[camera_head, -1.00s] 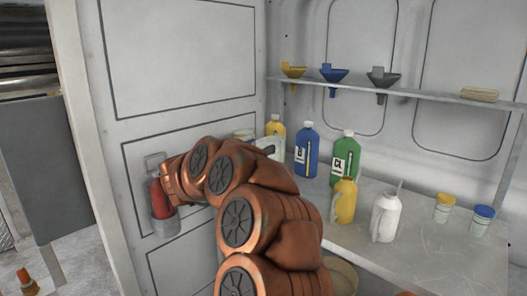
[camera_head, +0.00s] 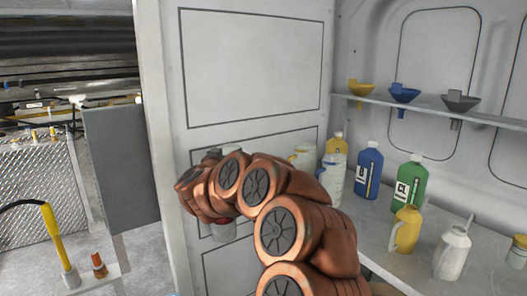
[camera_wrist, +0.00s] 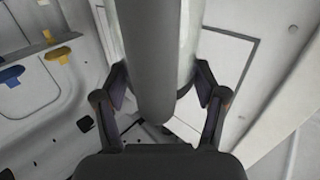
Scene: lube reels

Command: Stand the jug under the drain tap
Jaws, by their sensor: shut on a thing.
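In the wrist view my gripper (camera_wrist: 161,82) is shut on a pale upright thing (camera_wrist: 188,35), apparently the jug, with one finger on each side. A dark grey rounded bar (camera_wrist: 148,65), perhaps its handle, runs down in front and hides much of it. In the head view my copper arm hides the gripper, and I cannot clearly make out the held thing. I cannot pick out the drain tap in either view.
A bench at right bears a blue bottle (camera_head: 368,172), a green bottle (camera_head: 410,187), a yellow jug (camera_head: 404,231) and a white can (camera_head: 452,252). Funnels sit on the shelf (camera_head: 440,105) above.

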